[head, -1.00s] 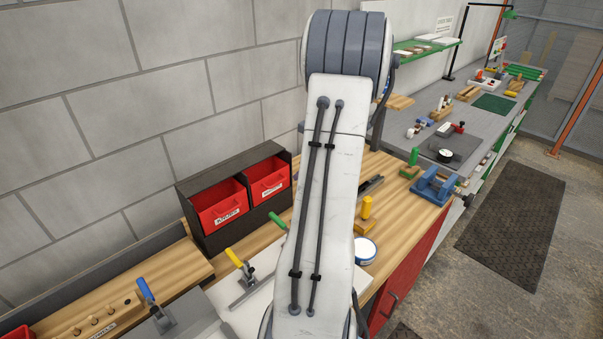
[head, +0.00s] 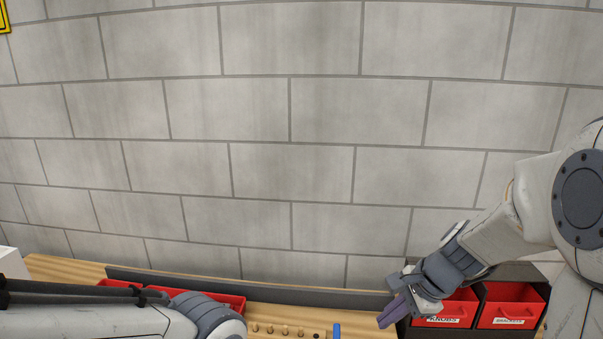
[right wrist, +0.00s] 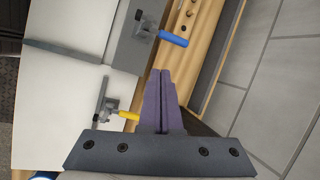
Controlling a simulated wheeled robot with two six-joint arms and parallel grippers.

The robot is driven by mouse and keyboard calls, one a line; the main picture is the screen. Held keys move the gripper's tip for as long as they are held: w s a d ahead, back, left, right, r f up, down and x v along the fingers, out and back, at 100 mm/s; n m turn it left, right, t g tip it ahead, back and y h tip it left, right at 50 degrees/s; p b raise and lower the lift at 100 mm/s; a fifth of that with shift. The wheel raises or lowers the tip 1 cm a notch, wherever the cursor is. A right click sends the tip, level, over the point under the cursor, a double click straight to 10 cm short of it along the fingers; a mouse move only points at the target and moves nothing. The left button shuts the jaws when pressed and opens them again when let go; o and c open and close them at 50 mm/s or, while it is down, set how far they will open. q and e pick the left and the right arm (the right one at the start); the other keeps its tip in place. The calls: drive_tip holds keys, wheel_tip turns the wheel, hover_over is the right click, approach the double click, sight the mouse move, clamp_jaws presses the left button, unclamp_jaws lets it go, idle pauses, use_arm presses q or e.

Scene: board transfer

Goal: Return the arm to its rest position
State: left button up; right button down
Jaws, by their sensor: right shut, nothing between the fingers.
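My right gripper (head: 393,312) shows at the lower right of the head view, reaching down and left in front of the red bins. Its purple fingers are shut together with nothing between them, and they also show in the right wrist view (right wrist: 161,80). In that view the fingers are over the bench's wooden back strip, between a blue-handled clamp (right wrist: 172,38) and a yellow-handled clamp (right wrist: 122,114). They appear apart from both. My left arm crosses the lower left of the head view; its gripper is out of frame.
Two labelled red bins, the left one (head: 446,313) and the right one (head: 509,304), sit in a dark holder against the block wall (head: 290,160). More red bins (head: 215,298) lie behind my left arm. A wooden peg rack (head: 285,333) stands between the arms.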

drive_tip(key=s+a+f+n+g+b, duration=0.1)
drive_tip(key=s+a+n+g+b, duration=0.15)
drive_tip(key=s+a+n, duration=0.9)
drive_tip(key=s+a+f+n+h, duration=0.2)
drive_tip(key=s+n, duration=0.6)
drive_tip(key=n, duration=0.4)
drive_tip(key=shift+s+a+g+h+b, duration=0.3)
drive_tip(key=shift+s+a+g+h, duration=0.15)
drive_tip(key=shift+a, duration=0.6)
